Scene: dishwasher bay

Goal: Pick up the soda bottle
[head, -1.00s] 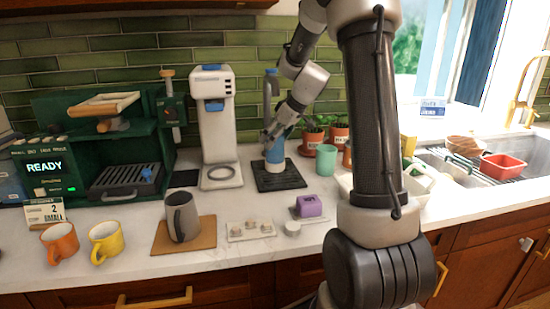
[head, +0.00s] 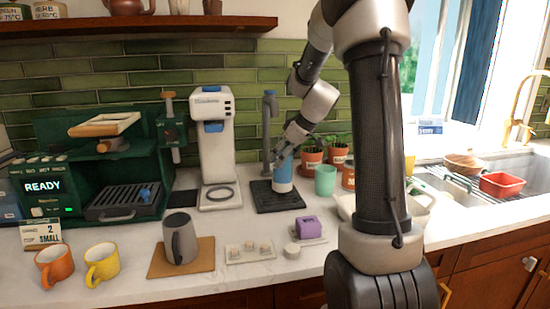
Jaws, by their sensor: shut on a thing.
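The soda bottle (head: 283,180) is a small upright cylinder with a blue body and a pale lower end. It shows over the black mat (head: 265,202) in the middle of the counter. I cannot tell whether its base touches the mat. My gripper (head: 284,160) reaches down from the upper right and is shut on the upper part of the bottle. The fingers hide the bottle's top.
A grey post (head: 268,120) with a blue top stands right behind the bottle. A white dispenser (head: 213,140) is to the left. A teal cup (head: 325,181) and potted plants (head: 312,156) are close on the right. A purple block (head: 307,226) lies in front.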

